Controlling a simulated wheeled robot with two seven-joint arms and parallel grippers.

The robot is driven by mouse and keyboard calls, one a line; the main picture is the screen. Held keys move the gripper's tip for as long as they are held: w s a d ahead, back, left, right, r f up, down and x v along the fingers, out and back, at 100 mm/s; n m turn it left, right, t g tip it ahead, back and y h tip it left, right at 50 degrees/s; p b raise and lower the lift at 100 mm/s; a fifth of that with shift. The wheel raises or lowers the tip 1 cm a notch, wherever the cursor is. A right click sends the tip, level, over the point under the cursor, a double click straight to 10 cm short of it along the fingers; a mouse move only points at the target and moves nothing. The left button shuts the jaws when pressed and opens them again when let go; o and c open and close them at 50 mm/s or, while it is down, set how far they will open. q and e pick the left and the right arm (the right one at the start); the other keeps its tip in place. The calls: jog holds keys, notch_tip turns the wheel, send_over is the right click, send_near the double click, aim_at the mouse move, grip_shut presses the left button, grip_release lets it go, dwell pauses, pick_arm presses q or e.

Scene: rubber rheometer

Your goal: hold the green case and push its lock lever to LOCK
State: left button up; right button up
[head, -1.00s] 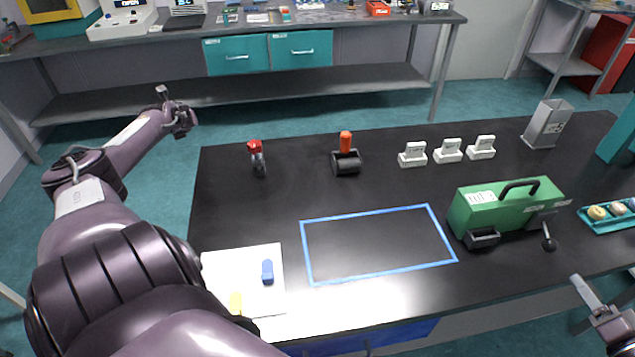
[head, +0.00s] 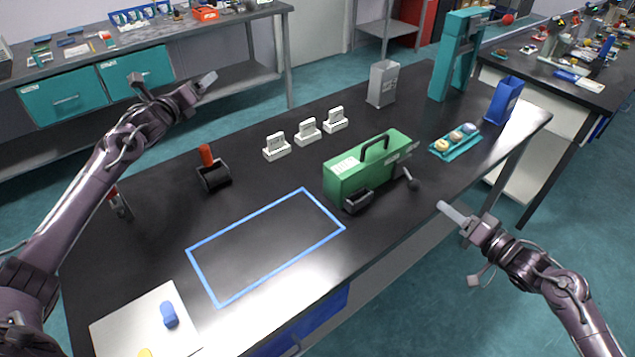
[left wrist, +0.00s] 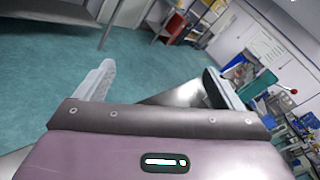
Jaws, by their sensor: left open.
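The green case (head: 345,185) stands upright on the black table, with a dark handle on top and a small black tray at its front. A lever with a dark round knob (head: 412,184) sticks out at its right end; its lock marking is too small to read. My right gripper (head: 463,246) is open and empty, off the table's front edge, to the right of and below the case in the head view. My left gripper (head: 174,83) is open and empty, raised beyond the table's far left edge. Its spread fingers also show in the left wrist view (left wrist: 163,85).
A blue-outlined rectangle (head: 206,273) left of the case is empty. White blocks (head: 308,132) stand behind the case. A teal tray (head: 437,151) of round pieces is to its right.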

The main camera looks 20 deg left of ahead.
pick_arm(q)
jog(key=w+d+f+m+h, duration=0.15)
jog(key=d+m+h, duration=0.3)
jog(key=d, duration=1.65)
jog(key=m+g+h, duration=0.1)
jog(key=m+h, duration=0.3)
jog(key=h, duration=0.2)
send_over(331, 178)
jog(key=x, duration=0.4)
notch_tip(331, 178, down, 3)
jog(key=shift+a+r, duration=0.2)
jog(key=s+a+f+m, duration=0.1)
jog(key=f, duration=0.2)
jog(key=s+a+f+m+g, duration=0.1)
jog(key=s+f+m, duration=0.1)
jog(key=f, duration=0.1)
jog(key=s+f+m+h, duration=0.1)
jog(key=s+f+m, duration=0.1)
jog(key=f, duration=0.2)
jog(key=shift+s+a, duration=0.2)
jog(key=shift+a, duration=0.2)
jog(key=x, duration=0.7)
jog(key=shift+w+d+f, duration=0.15)
jog(key=shift+w+d, duration=0.05)
jog(key=shift+d, duration=0.1)
